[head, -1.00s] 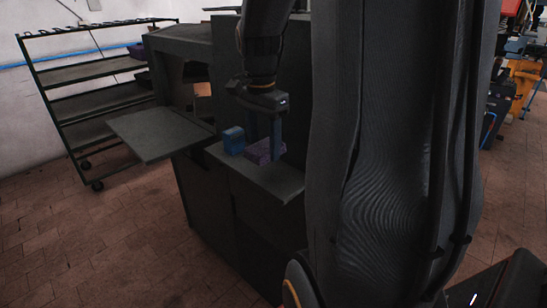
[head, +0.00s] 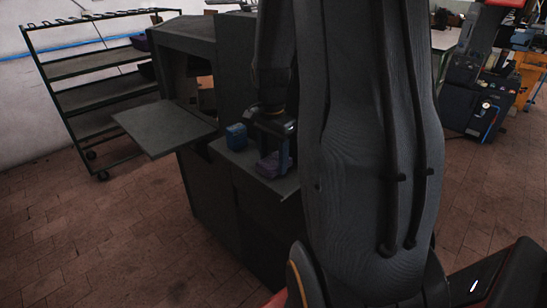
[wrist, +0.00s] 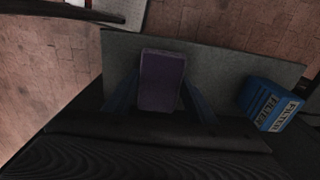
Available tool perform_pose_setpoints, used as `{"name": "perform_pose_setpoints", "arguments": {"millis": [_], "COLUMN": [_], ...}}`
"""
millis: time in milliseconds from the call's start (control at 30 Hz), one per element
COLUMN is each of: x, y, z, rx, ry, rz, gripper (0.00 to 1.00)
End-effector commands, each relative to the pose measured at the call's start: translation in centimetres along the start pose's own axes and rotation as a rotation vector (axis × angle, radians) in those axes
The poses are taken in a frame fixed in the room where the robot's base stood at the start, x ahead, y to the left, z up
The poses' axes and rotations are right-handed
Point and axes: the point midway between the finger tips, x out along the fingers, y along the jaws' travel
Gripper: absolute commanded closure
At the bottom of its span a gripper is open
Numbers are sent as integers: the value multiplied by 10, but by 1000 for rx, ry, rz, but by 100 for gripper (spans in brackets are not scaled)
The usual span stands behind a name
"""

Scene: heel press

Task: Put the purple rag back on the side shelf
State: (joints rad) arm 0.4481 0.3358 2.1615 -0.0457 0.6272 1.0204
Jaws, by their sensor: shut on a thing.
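The purple rag (head: 281,167) is a block-like folded bundle at the small grey shelf (head: 240,162) on the side of the dark machine. My gripper (head: 272,155) points down with its blue fingers on either side of the rag and is shut on it. In the wrist view the rag (wrist: 161,80) sits between the two fingers, over the grey shelf surface (wrist: 225,65). I cannot tell whether the rag touches the shelf or hangs just above it. My arm hides part of the shelf's right side.
A blue box (head: 236,136) with lettering stands left of the rag on the same shelf; it also shows in the wrist view (wrist: 270,104). A flat grey panel (head: 165,127) juts out left of the machine. A wheeled rack (head: 100,98) stands behind. Floor is clear at front left.

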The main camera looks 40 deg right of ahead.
Motion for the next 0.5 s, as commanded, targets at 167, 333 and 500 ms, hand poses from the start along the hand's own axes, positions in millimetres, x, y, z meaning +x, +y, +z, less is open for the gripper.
{"name": "perform_pose_setpoints", "arguments": {"millis": [167, 333, 500], "x": [2, 3, 3], "y": [0, 0, 0], "z": [0, 0, 0], "rx": [0, 0, 0], "ry": [0, 0, 0], "rz": [0, 0, 0], "gripper": [70, 34, 31]}}
